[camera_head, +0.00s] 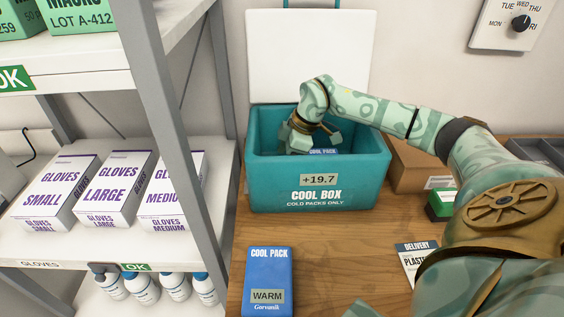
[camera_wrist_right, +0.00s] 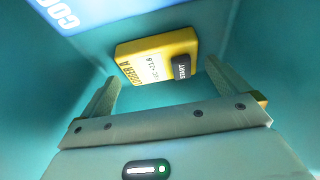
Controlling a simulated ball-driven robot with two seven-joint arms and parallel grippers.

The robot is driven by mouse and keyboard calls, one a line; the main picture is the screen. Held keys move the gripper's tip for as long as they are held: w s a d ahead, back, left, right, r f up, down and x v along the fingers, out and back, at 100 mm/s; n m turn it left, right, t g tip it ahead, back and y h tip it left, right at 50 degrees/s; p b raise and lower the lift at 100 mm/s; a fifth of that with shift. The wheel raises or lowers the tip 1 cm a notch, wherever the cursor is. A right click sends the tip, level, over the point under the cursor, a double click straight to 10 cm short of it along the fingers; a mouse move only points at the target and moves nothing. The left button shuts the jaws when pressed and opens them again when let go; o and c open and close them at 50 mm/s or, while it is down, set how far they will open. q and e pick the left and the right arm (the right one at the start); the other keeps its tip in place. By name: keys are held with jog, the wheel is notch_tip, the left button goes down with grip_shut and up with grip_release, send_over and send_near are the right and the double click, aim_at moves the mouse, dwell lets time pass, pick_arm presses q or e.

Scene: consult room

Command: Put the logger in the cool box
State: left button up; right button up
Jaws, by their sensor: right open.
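The teal cool box (camera_head: 318,188) stands open on the wooden table with its white lid raised behind it. Its display reads +19.7. My right gripper (camera_head: 314,143) reaches down inside it. In the right wrist view the yellow logger (camera_wrist_right: 158,58), with a black START button, lies inside the box. The right gripper (camera_wrist_right: 163,72) is open, its fingers apart on either side, short of the logger; I cannot tell whether they touch it. A blue cool pack (camera_head: 322,151) is in the box, and shows at the wrist view's top left (camera_wrist_right: 90,12). The head view hides the logger.
A blue cool pack marked WARM (camera_head: 267,273) lies on the table in front of the box. A cardboard box (camera_head: 408,170), a green box (camera_head: 440,205) and a delivery card (camera_head: 413,258) are to the right. A shelf of glove boxes (camera_head: 113,188) stands at left.

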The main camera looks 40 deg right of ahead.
jog(key=p+v, duration=0.1)
jog(key=v, duration=0.9)
jog(key=shift+p, duration=0.3)
